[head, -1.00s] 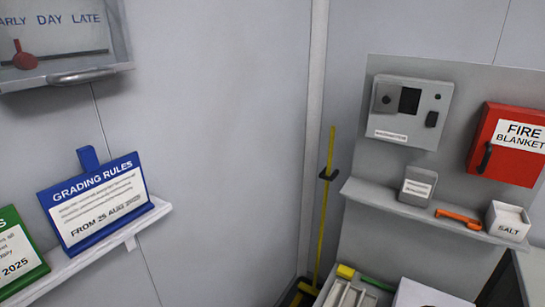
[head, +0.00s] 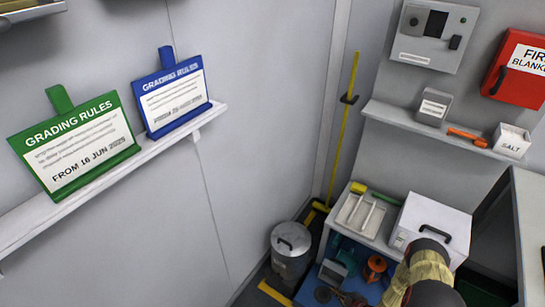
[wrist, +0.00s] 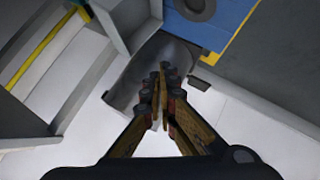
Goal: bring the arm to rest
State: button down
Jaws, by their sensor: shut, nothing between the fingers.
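My gripper (wrist: 160,95) shows in the wrist view with its two fingers together, shut and empty. A grey surface lies beyond the fingertips, and I cannot tell how far off it is. In the head view part of my arm, with a tan sleeve and dark joints, shows at the bottom right, in front of the white box (head: 442,216). The fingers cannot be made out in the head view.
A low bench (head: 338,232) with a tray (head: 362,215) stands at the back right. A lidded metal bin (head: 291,246) stands left of it. A wall shelf (head: 400,120) holds a salt box (head: 511,141). Green (head: 75,148) and blue (head: 172,92) boards stand on a left ledge.

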jog(key=s+d+f+m+g+h, duration=0.1)
jog(key=s+d+f+m+g, duration=0.15)
jog(key=s, duration=0.35)
jog(key=s+d+f+m+g+h, duration=0.1)
jog(key=s+f+m+g+h, duration=0.2)
jog(key=s, duration=0.4)
jog(key=s+d+r+m+g+h, duration=0.1)
jog(key=d+r+m+g, duration=0.1)
jog(key=d+r, duration=0.35)
jog(key=s+d+r+m+g, duration=0.1)
jog(key=d+r+m+g, duration=0.15)
jog(key=r, duration=0.65)
jog(key=a+r+m+g+h+p, duration=0.1)
jog(key=a+r+m, duration=0.1)
jog(key=r, duration=1.3)
jog(key=a+r+m+p, duration=0.2)
jog(key=r, duration=1.4)
jog(key=s+a+r+t+p, duration=0.1)
jog(key=a+r, duration=0.4)
jog(key=r, duration=0.8)
jog(key=s+a+r+t+p, duration=0.1)
jog(key=s+a+r+t, duration=0.3)
jog(key=r, duration=0.9)
jog(key=s+a+r+t+p, duration=0.2)
jog(key=a+r, duration=0.6)
jog(key=r, duration=0.5)
jog(key=shift+s+y, duration=0.4)
jog(key=shift+s, duration=0.5)
